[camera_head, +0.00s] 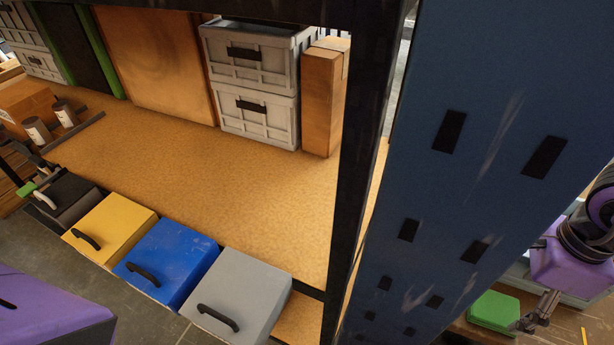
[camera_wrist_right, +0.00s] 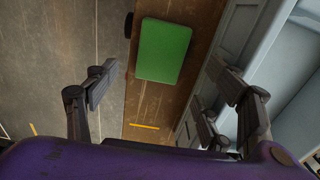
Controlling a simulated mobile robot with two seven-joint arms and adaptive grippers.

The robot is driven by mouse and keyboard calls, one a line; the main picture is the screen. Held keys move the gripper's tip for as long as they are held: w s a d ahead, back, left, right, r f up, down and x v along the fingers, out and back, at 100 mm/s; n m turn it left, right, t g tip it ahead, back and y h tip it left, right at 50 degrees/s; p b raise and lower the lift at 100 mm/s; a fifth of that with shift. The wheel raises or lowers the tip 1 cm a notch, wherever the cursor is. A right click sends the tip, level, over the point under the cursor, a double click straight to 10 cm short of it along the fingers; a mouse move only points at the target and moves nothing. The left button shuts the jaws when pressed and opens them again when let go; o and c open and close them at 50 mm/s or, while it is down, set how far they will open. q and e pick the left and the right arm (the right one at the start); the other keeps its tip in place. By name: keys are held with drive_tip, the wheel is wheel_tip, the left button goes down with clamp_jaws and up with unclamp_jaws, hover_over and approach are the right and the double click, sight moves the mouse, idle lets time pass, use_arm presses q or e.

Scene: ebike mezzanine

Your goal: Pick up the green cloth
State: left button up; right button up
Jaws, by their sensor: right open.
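The green cloth (camera_head: 494,311) is a flat, folded-looking rectangle on a brown wooden surface at the lower right of the head view. In the right wrist view the green cloth (camera_wrist_right: 164,50) lies ahead of the fingers, near the upper middle. My right gripper (camera_head: 538,312) shows just to the right of the cloth in the head view. In the wrist view the right gripper (camera_wrist_right: 168,86) is open and empty, its fingers wide apart. Whether a finger touches the cloth cannot be told. My left gripper is not in view.
A tall blue upright panel (camera_head: 480,130) stands left of the cloth in the head view. A grey container (camera_wrist_right: 235,55) borders the wooden surface in the wrist view. A yellow stick (camera_wrist_right: 145,126) lies near the cloth. Yellow, blue (camera_head: 168,262) and grey boxes line the other shelf.

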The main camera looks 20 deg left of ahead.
sight(502, 309)
wheel_tip(502, 309, down, 5)
drive_tip(key=shift+f, duration=0.2)
drive_tip(key=c, duration=1.2)
drive_tip(key=shift+c, duration=0.3)
drive_tip(key=shift+r, duration=0.15)
